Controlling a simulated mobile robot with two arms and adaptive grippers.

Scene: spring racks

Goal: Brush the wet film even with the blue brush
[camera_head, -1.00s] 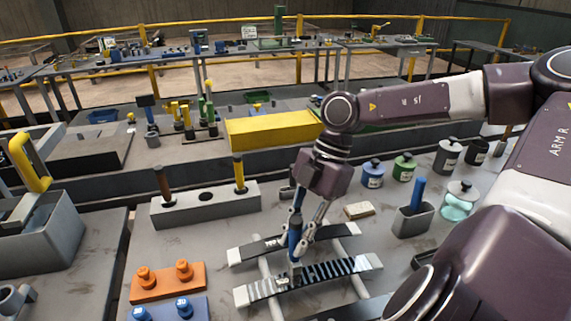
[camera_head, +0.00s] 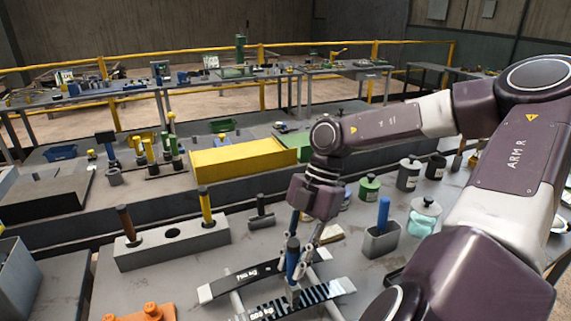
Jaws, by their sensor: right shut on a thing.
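My right gripper (camera_head: 297,264) is shut around the blue brush (camera_head: 292,256), which it holds upright. The brush's lower end is at the near leaf bar (camera_head: 318,294), at its middle; whether the bristles press on it I cannot tell. The near bar has white ends and a dark top with light and dark stripes, clearest right of the brush. My left gripper is out of view.
A grey cup (camera_head: 381,242) with a blue handle and a glass jar (camera_head: 424,217) stand to the right. A grey block (camera_head: 172,245) with two upright handles stands at left. Orange pegs (camera_head: 152,311) are at bottom left. A yellow box (camera_head: 243,158) is behind.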

